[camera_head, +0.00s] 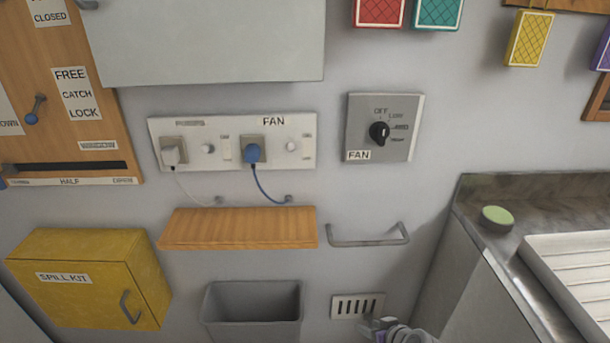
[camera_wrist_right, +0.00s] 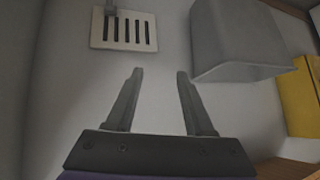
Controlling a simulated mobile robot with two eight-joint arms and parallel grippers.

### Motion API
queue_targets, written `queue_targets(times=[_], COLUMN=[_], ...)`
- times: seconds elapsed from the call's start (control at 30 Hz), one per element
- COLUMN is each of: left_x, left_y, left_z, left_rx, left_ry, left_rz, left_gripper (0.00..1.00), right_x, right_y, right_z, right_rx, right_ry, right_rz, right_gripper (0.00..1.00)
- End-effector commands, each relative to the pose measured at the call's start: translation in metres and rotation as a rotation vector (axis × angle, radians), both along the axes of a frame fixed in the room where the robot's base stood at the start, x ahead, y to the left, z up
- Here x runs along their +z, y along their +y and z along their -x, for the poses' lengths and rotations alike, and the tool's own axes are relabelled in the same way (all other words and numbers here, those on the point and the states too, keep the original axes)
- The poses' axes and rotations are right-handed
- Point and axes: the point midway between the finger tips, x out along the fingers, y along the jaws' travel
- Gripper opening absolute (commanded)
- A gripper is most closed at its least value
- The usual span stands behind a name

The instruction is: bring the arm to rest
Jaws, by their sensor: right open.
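My right gripper (camera_head: 378,325) shows at the bottom edge of the head view, low in front of the wall and just below the vent grille. In the right wrist view its two fingers (camera_wrist_right: 157,85) stand apart with nothing between them. Bare wall lies beyond the fingertips. The rest of the right arm is mostly cut off by the frame. My left gripper does not show in either view.
A vent grille (camera_head: 357,306) and grey bin (camera_head: 252,304) are near my right gripper. Above are a wooden shelf (camera_head: 238,229), a rail (camera_head: 368,242) and a fan switch (camera_head: 381,128). A yellow cabinet (camera_head: 70,300) stands left, a metal counter (camera_head: 482,252) right.

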Motion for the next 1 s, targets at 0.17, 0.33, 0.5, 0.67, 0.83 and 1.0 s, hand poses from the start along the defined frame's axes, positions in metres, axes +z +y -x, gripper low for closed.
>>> queue_targets(times=[0.17,0.33,0.5,0.67,0.83,1.0], left_x=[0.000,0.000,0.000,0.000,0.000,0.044], left_y=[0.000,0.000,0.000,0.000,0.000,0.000], left_z=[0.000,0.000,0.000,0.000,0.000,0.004], left_rx=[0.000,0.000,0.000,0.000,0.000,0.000], left_ry=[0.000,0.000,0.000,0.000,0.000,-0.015], left_rz=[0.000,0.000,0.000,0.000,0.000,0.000], left_gripper=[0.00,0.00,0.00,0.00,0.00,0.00], right_x=[0.039,0.062,0.072,0.074,0.072,0.117], right_y=[0.014,0.017,0.013,0.006,-0.002,-0.004], right_z=[0.059,0.122,0.181,0.223,0.260,0.268], right_rx=[-0.023,-0.068,-0.125,-0.176,-0.226,-0.238], right_ry=[0.110,0.209,0.287,0.334,0.369,0.360], right_rz=[0.027,0.066,0.112,0.150,0.187,0.192], right_gripper=[0.53,0.53,0.53,0.53,0.53,0.53])
